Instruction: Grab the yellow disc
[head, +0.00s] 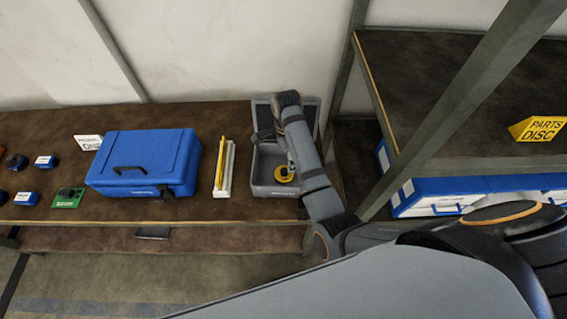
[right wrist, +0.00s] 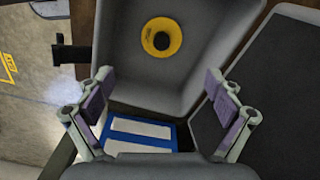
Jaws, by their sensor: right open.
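The yellow disc (head: 284,174) lies in the near part of a grey bin (head: 262,182) at the right end of the bench. In the right wrist view the disc (right wrist: 161,37) is a yellow ring with a dark centre, resting in the bin near the top of the picture. My right gripper (right wrist: 158,92) is open and empty, its fingers apart from the disc, which shows beyond and between them. In the head view my right arm reaches over the bin, and its fingers cannot be made out clearly. My left gripper is not in view.
A blue case (head: 146,160) and a white holder with a yellow strip (head: 225,168) stand left of the bin. A metal shelf rack (head: 440,85) with blue boxes (head: 437,190) and a yellow sign (head: 540,129) stands at right. Small parts lie far left.

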